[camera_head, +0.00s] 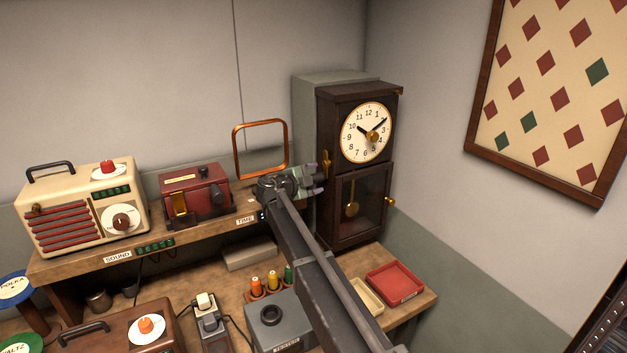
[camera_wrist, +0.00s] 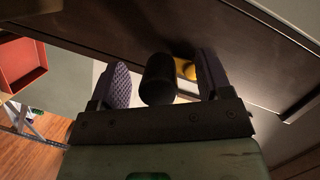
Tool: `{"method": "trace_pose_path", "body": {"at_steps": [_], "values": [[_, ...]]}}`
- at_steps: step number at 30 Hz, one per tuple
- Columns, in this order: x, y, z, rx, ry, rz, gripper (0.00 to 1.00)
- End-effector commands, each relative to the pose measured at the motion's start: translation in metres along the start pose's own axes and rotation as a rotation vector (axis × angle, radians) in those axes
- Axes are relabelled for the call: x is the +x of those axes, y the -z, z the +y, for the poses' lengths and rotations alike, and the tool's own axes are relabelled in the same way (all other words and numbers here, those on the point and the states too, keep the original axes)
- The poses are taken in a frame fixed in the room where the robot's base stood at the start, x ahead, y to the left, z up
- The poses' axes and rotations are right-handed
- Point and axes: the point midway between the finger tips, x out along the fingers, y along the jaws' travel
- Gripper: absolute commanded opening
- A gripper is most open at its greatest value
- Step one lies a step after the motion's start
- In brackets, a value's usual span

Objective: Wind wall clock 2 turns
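The wall clock (camera_head: 345,205) is a dark wooden case with a white dial (camera_head: 362,145) and a brass pendulum (camera_head: 352,209) behind glass. A brass key (camera_head: 326,164) sticks out on its left side. My gripper (camera_head: 320,180) is beside that left side, close to the key. In the wrist view my gripper (camera_wrist: 163,66) has its two purple-grey pads apart. A dark cylinder (camera_wrist: 158,82) shows between them, with gaps on both sides. A brass piece (camera_wrist: 187,69), likely the key, shows beyond, partly hidden by the right finger and cylinder. I cannot tell whether anything touches it.
A cream radio (camera_head: 82,213) is farther left. A red tray (camera_head: 394,283) lies on the bench below the clock. A brass knob (camera_head: 390,201) is on the clock's right side.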

Motion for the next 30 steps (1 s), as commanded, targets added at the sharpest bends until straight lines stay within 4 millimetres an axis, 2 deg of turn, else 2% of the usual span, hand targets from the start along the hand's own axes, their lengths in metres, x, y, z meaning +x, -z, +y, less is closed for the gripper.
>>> {"method": "trace_pose_path", "body": {"at_steps": [14, 30], "values": [[-0.001, 0.000, 0.000, 0.000, 0.000, 0.000, 0.72], [-0.054, 0.001, -0.001, -0.001, 0.001, 0.000, 0.72]]}}
